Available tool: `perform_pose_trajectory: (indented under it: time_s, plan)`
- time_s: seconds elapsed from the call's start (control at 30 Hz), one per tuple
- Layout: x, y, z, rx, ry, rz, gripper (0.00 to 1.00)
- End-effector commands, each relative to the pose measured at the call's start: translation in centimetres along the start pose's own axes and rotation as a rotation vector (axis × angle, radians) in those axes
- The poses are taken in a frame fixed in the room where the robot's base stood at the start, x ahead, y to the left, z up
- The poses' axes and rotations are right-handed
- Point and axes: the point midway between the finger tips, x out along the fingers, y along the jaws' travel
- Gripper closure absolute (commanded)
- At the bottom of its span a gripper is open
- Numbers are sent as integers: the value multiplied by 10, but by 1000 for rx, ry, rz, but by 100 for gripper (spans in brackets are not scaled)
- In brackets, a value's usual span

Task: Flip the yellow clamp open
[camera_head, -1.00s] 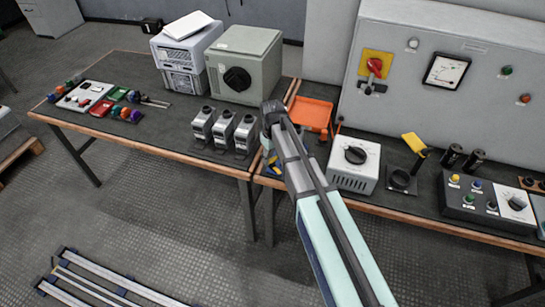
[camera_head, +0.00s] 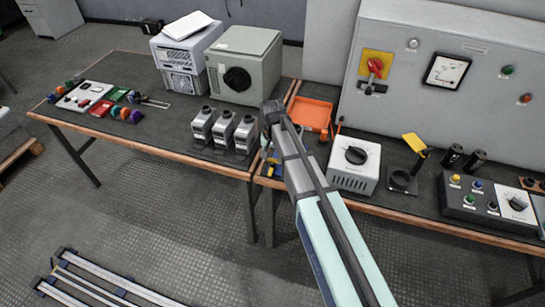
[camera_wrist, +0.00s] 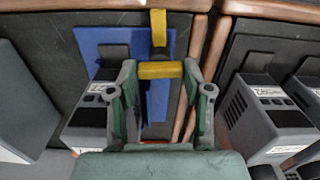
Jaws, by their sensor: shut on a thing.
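The yellow clamp (camera_wrist: 160,70) shows in the wrist view as a crossbar with a yellow strap running up from it, over a blue plate (camera_wrist: 103,45). My gripper (camera_wrist: 160,74) has one finger at each end of the crossbar and is shut on it. In the head view, only small bits of the yellow and blue clamp (camera_head: 272,163) show beside my arm, at the front edge where the two tables meet. My arm hides the fingers and most of the clamp there.
Grey boxes stand close on both sides of the gripper in the wrist view, one left (camera_wrist: 88,118) and one right (camera_wrist: 268,112). In the head view, three grey units (camera_head: 224,130) stand left of my arm. A white dial box (camera_head: 354,165) is to its right, an orange tray (camera_head: 313,113) behind.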

Motion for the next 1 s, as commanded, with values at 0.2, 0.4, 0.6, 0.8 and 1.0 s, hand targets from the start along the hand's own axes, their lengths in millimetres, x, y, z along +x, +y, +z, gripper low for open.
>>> perform_pose_trajectory:
  time_s: [0.2,0.4,0.6,0.8,1.0]
  plan:
    - [1,0,1,71,-3,1,85]
    - [1,0,1,92,-3,1,85]
    - [1,0,1,94,-3,1,85]
    - [1,0,1,94,-2,1,25]
    - [0,0,0,92,-1,1,25]
